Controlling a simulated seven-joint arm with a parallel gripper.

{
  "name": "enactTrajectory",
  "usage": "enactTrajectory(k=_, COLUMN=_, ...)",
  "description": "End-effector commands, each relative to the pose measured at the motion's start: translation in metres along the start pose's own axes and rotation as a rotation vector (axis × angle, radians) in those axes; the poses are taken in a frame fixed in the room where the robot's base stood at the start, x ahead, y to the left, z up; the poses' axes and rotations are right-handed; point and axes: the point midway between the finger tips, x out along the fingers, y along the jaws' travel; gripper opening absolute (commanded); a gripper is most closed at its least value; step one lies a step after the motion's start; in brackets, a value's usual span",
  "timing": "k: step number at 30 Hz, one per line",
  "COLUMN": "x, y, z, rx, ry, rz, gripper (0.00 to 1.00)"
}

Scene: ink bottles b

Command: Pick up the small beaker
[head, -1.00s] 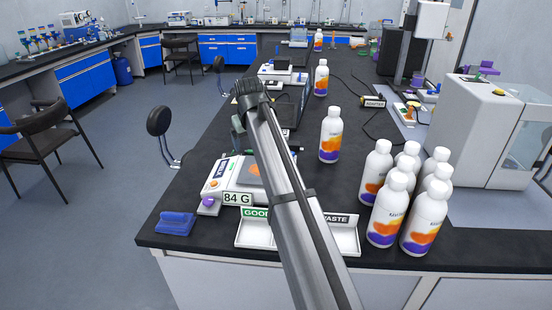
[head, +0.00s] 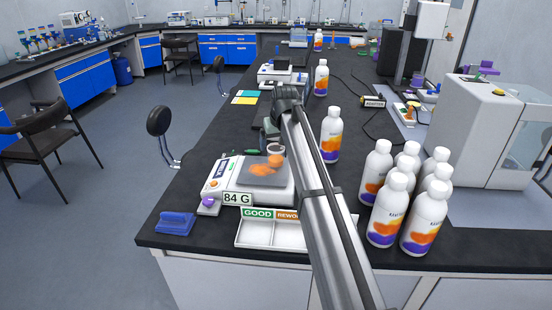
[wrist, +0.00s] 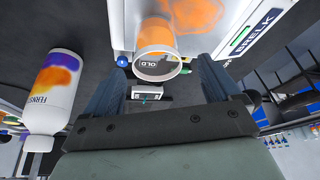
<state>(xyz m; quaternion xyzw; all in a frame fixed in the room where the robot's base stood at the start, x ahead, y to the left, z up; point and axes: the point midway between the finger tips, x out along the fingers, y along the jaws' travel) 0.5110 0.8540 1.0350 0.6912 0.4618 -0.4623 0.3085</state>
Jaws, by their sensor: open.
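The small beaker (wrist: 157,52) is a clear, round vessel with a pale rim, in the top middle of the wrist view. It is by the edge of the white balance. In the head view what looks like its rim (head: 276,149) shows small at the balance's back right, partly hidden by my arm. My gripper (wrist: 160,86) is open and empty, its dark fingers reaching to either side of the beaker in the wrist view. I cannot tell whether they touch it. In the head view my gripper (head: 268,133) is small and partly hidden behind the wrist.
The white balance (head: 220,184) has orange patches on its plate and an 84 G sign. A labelled tray (head: 245,236) and blue object (head: 175,223) are in front. One bottle (head: 331,135) stands right of my arm; several more (head: 385,210) cluster at the right.

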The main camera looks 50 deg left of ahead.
Motion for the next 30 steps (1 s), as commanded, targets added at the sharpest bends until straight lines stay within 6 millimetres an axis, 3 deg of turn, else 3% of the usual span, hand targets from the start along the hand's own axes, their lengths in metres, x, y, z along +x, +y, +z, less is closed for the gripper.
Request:
enactTrajectory(k=10, x=0.023, y=0.002, z=0.0, rx=0.0, ry=0.0, rz=0.0, gripper=0.9)
enactTrajectory(k=19, x=0.06, y=0.005, z=0.001, rx=0.0, ry=-0.001, rz=0.0, gripper=0.9)
enactTrajectory(k=27, x=0.064, y=0.005, z=0.001, rx=0.0, ry=0.0, rz=0.0, gripper=0.9)
enactTrajectory(k=30, x=0.064, y=0.005, z=0.001, rx=0.0, ry=0.0, rz=0.0, gripper=0.81)
